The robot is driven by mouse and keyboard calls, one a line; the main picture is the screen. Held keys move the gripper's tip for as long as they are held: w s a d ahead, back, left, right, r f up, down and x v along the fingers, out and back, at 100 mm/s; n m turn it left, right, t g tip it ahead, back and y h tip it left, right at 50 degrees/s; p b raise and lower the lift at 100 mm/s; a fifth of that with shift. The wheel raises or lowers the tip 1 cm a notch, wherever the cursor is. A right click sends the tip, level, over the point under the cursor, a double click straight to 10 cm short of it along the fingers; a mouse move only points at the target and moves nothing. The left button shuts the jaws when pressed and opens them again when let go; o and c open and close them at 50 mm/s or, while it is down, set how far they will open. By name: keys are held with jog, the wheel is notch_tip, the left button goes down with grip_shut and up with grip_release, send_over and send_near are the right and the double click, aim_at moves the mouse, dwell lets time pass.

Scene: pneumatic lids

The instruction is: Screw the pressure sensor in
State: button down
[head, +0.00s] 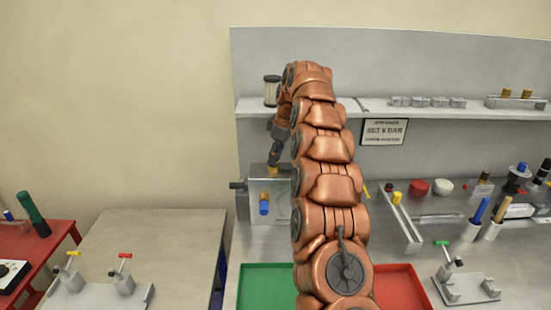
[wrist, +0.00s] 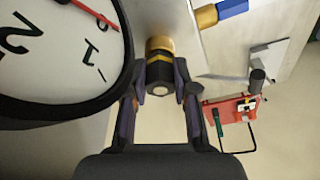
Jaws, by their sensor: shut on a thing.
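The pressure sensor (wrist: 158,72) is a short black cylinder with a yellow band and a brass end. In the wrist view it sits between the two fingers of my gripper (wrist: 160,88), which is shut on it. The brass end meets a pale metal surface; how deep it sits I cannot tell. In the head view my gripper (head: 275,153) points down over the grey metal block (head: 258,187), with brass (head: 272,169) showing just under it. The sensor's body is mostly hidden there by the fingers.
A blue fitting with a brass collar (head: 264,208) sticks out of the block's front. A large round dial (wrist: 50,50) is close on the left in the wrist view. A shelf (head: 430,110) runs behind my arm. Green (head: 262,285) and red (head: 402,288) trays lie in front.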

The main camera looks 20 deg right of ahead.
jog(key=m+b, duration=0.1)
jog(key=m, duration=0.2)
jog(key=shift+a+f+m+h+b, duration=0.1)
jog(key=shift+a+m+h+b, duration=0.05)
jog(key=shift+m+h+b, duration=0.2)
jog(key=c, duration=0.8)
grip_release()
jog(key=p+v, duration=0.1)
jog(key=v, duration=0.2)
jog(key=p+v, duration=0.2)
jog(key=v, duration=0.2)
jog(key=shift+s, duration=0.25)
